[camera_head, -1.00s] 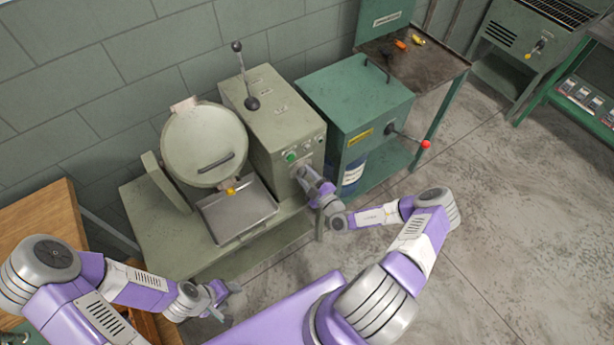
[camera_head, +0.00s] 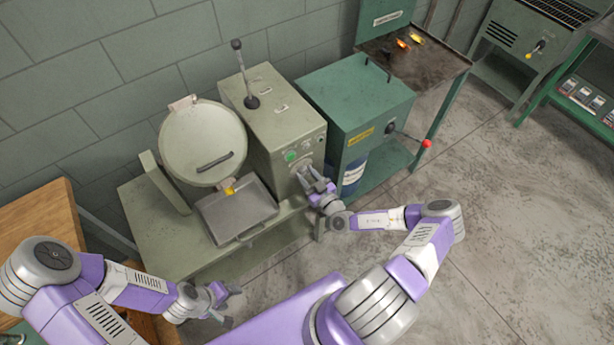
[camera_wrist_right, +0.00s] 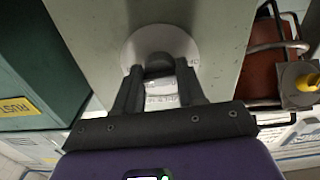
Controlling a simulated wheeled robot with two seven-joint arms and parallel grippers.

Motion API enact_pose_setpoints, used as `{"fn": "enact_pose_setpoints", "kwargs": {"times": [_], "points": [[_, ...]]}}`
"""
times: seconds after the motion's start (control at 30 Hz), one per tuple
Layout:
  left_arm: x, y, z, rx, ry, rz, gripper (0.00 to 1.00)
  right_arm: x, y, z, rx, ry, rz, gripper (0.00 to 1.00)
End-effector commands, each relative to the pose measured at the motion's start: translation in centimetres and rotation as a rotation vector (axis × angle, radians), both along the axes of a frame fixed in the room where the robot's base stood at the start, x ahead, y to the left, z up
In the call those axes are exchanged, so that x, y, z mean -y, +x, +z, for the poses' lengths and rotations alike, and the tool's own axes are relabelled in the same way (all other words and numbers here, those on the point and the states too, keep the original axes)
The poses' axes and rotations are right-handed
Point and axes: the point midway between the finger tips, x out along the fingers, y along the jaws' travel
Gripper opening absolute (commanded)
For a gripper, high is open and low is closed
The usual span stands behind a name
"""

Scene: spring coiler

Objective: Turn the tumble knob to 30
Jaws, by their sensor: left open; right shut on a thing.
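The knob (camera_wrist_right: 159,64) is dark and sits on a round pale dial (camera_wrist_right: 187,44) on the grey-green machine's front. My right gripper (camera_wrist_right: 160,78) is shut on the knob, with one finger on each side. Small marks show on the dial between the fingers, but I cannot read the setting. In the head view my right gripper (camera_head: 309,178) is at the lower front of the machine (camera_head: 285,110) and hides most of the knob. My left gripper (camera_head: 229,303) is open and empty, low in front of the bench, away from the machine.
A green button (camera_head: 291,155) sits above the dial. A round-lidded drum (camera_head: 203,140) and a metal tray (camera_head: 238,211) stand to the left. A green cabinet (camera_head: 355,100) with a red-tipped lever (camera_head: 426,144) stands close on the right. The floor in front is open.

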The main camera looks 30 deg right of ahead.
Motion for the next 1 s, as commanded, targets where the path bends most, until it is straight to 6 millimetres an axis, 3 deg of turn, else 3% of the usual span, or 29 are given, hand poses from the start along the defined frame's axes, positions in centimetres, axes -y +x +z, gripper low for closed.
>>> {"fn": "enact_pose_setpoints", "kwargs": {"times": [0.67,0.7,0.83,1.0], "points": [[0.0,0.01,-0.13,0.0,0.0,0.0,0.56,-0.03,-0.01,-0.02,-0.006,0.063,0.0,0.09],[0.0,0.01,-0.13,0.0,0.0,0.0,0.56,-0.03,-0.01,-0.02,-0.006,0.063,0.0,0.44],[-0.01,0.0,-0.13,0.0,0.0,0.0,0.56,-0.03,-0.01,-0.01,-0.006,0.062,0.0,0.64],[0.01,0.0,-0.13,0.0,0.0,0.0,0.56,-0.02,0.0,0.0,-0.005,0.061,0.0,0.65]]}}
